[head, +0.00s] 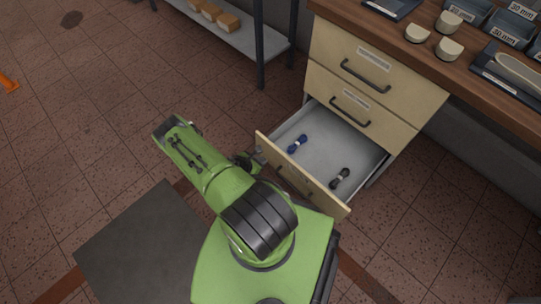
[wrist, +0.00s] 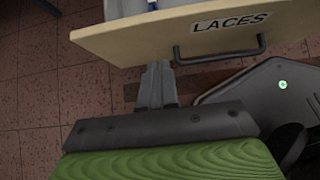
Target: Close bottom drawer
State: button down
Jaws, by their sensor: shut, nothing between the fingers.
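The bottom drawer (head: 330,135) is pulled out from the cabinet below two closed drawers. A blue bundle and a dark bundle lie inside it. In the wrist view its pale front (wrist: 140,38) carries a LACES label and a dark bar handle (wrist: 218,56). My gripper (head: 250,160) is at the outer side of the drawer front, near its left end, partly hidden by my green arm. In the wrist view my shut, empty gripper (wrist: 157,72) points at the front's lower edge, left of the handle. I cannot tell whether it touches.
The two upper drawers (head: 375,68) are closed. The wooden worktop (head: 400,30) above holds trays, bins and pale blocks. A metal shelf (head: 240,38) with several boxes stands at the back left. The tiled floor at left is mostly clear, with an orange object (head: 8,82) at the edge.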

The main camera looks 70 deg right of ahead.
aim_at(277, 153)
jog(key=d, duration=0.2)
jog(key=s+d+f+b, duration=0.1)
jog(key=d, duration=0.1)
jog(key=s+d+f+b, duration=0.1)
jog(key=shift+s+d+f, duration=0.25)
jog(key=shift+d, duration=0.25)
